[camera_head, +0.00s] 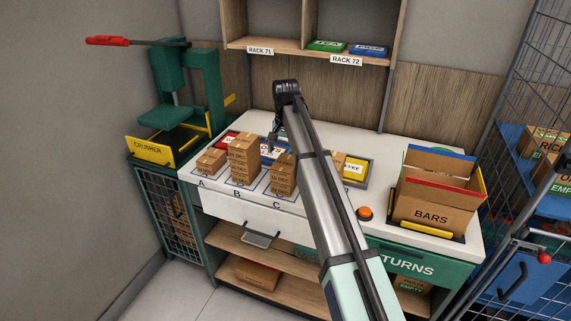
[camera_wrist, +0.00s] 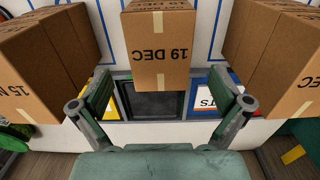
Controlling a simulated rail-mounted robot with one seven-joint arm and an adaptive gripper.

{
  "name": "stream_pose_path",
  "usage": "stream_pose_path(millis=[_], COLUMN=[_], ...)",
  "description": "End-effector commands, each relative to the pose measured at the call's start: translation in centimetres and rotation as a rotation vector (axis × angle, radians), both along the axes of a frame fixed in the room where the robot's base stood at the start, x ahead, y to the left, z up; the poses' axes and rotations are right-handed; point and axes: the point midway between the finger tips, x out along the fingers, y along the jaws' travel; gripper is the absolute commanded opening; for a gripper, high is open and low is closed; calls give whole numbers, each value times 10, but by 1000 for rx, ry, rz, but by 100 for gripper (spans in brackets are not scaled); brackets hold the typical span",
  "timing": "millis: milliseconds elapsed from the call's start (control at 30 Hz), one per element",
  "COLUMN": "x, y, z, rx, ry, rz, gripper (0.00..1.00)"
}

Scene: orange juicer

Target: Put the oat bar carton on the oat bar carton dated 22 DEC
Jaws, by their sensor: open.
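In the wrist view, a brown carton labelled 19 DEC (camera_wrist: 159,45) stands upside down in the picture, beyond and between the spread fingers of my gripper (camera_wrist: 162,105), which is open and empty. A carton at left (camera_wrist: 45,62) has a cut-off label starting 15 N. A carton at right (camera_wrist: 278,60) has a label ending in DEC; its number is unclear. In the head view, cartons stand at A (camera_head: 211,160), in a taller stack at B (camera_head: 244,160) and in a stack at C (camera_head: 283,178). My gripper (camera_head: 273,140) is behind them, partly hidden. I cannot read 22 DEC anywhere.
A BARS box (camera_head: 433,208) with open flaps stands at the right of the white counter (camera_head: 315,214). A green crusher (camera_head: 180,95) stands at left. Racks hang above; a wire cage cart is at far right.

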Motion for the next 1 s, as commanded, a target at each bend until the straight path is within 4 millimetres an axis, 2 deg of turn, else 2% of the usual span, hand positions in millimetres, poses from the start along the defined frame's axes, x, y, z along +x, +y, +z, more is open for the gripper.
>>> stream_pose_path(millis=[200, 400, 600, 867, 1000], x=[1, 1, 0, 0, -16], y=[0, 0, 0, 0, 2], z=[41, 65, 72, 71, 63], rx=[1, 0, 0, 0, 5], ry=[-1, 0, 0, 1, 16], rz=[0, 0, 0, 0, 27], gripper=[100, 100, 100, 100, 100])
